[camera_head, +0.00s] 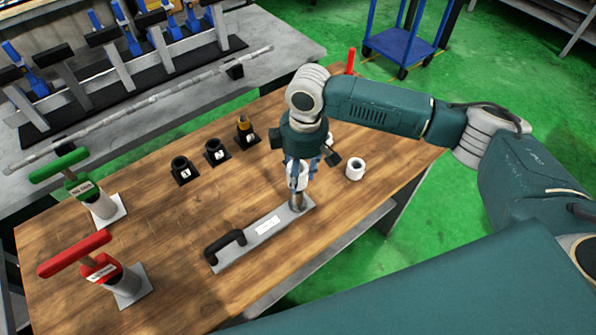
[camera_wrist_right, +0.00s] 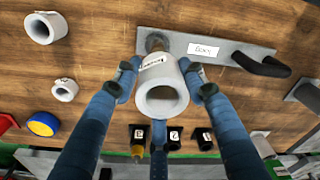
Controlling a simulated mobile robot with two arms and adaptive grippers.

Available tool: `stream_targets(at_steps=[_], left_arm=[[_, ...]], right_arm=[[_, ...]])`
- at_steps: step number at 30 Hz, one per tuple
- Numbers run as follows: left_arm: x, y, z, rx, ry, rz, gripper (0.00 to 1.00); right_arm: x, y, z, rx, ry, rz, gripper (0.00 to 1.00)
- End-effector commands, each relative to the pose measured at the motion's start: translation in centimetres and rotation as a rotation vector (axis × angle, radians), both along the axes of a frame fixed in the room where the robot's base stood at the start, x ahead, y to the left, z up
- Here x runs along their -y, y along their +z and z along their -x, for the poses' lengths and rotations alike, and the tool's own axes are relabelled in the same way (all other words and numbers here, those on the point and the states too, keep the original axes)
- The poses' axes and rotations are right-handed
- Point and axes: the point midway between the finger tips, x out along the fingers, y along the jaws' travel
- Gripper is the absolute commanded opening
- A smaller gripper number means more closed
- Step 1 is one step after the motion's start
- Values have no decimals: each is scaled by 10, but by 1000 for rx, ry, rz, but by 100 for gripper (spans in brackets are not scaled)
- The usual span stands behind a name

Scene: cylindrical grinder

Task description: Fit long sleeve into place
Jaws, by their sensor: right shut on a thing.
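My right gripper (camera_head: 302,172) is shut on a white sleeve (camera_head: 297,178), which shows between the blue fingers in the wrist view (camera_wrist_right: 160,88) with its open bore facing the camera. A label on the sleeve is too small to read. A metal post (camera_head: 298,202) stands at the right end of a grey plate (camera_head: 257,236) with a black handle. The held sleeve is right above the post's visible part; I cannot tell whether it is around the post. Another white sleeve (camera_head: 355,168) stands on the table to the right. My left gripper is not in view.
Several labelled black holders (camera_head: 184,171) stand behind the plate; one holds a yellowish piece (camera_head: 242,121). A green-handled gauge (camera_head: 80,186) and a red-handled gauge (camera_head: 102,269) stand at the left. The wrist view shows a second loose white sleeve (camera_wrist_right: 65,90). The table front is clear.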

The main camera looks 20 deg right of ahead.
Motion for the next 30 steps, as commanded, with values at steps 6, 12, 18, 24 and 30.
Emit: stream_targets(at_steps=[6,12,18,24,30], left_arm=[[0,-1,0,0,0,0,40],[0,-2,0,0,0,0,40],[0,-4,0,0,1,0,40],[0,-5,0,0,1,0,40],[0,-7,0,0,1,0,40]], right_arm=[[0,-1,0,1,0,-1,5],[0,-6,-1,1,0,0,5],[0,-11,0,1,0,-1,5],[0,-16,0,1,0,-2,5],[0,-21,0,1,0,-2,5]])
